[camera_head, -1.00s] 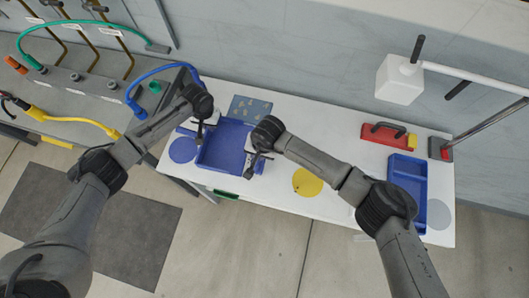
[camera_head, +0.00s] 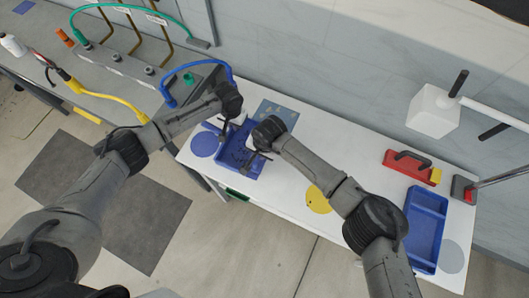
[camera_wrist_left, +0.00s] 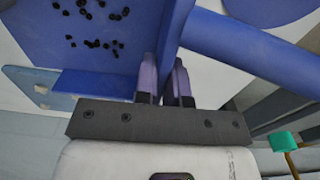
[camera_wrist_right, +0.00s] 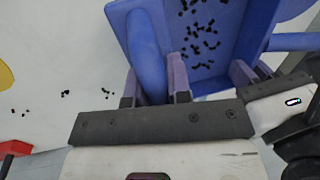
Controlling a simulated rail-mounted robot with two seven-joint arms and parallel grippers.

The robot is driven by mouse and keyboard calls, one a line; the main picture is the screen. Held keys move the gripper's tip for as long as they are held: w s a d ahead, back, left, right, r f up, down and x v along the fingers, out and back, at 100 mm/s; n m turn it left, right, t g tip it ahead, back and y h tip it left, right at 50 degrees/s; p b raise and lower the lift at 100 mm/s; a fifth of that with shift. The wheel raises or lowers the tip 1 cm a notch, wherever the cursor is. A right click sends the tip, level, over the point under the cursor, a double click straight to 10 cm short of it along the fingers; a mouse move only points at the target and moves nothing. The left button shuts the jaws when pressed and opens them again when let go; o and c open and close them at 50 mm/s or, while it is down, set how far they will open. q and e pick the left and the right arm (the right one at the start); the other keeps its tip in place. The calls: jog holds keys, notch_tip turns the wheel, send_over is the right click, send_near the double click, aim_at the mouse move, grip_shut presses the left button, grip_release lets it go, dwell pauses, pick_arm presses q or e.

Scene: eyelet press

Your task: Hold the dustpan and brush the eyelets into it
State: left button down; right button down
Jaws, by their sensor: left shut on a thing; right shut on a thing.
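The blue dustpan (camera_head: 228,160) is at the left end of the white table. Many small black eyelets (camera_wrist_left: 95,30) lie on its floor; they also show in the right wrist view (camera_wrist_right: 200,40). My left gripper (camera_wrist_left: 165,75) is shut on the dustpan's blue wall beside its round handle (camera_wrist_left: 250,48). My right gripper (camera_wrist_right: 155,85) is shut around a rounded blue part at the dustpan's other side, apparently its side wall. More eyelets (camera_wrist_right: 68,93) lie loose on the table left of the dustpan in the right wrist view. A red block with a black handle (camera_head: 405,168), possibly the brush, stands at the table's right.
A blue two-part tray (camera_head: 424,238) and a stand with a white block (camera_head: 432,112) are on the right. A yellow disc (camera_head: 318,198) and blue disc (camera_head: 204,144) mark the table. A spotted mat (camera_head: 276,112) lies behind the dustpan. A grey bench with hoses is far left.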

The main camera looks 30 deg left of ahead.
dwell(0.3)
jog(key=shift+r, duration=3)
jog(key=shift+d+f, duration=0.1)
jog(key=shift+f, duration=0.1)
jog(key=w+d+f+m, duration=0.1)
jog(key=w+d, duration=0.1)
jog(key=d, duration=0.3)
jog(key=w+d+f+m, duration=0.1)
jog(key=w+d+f, duration=0.1)
jog(key=d, duration=0.4)
jog(key=w+d+f+m, duration=0.1)
jog(key=w+d, duration=0.1)
jog(key=d, duration=0.4)
jog(key=shift+w+f, duration=0.25)
jog(key=shift+w+d+r, duration=1.1)
jog(key=shift+d+r, duration=0.8)
jog(key=shift+d, duration=4.7)
jog(key=shift+f, duration=2.75)
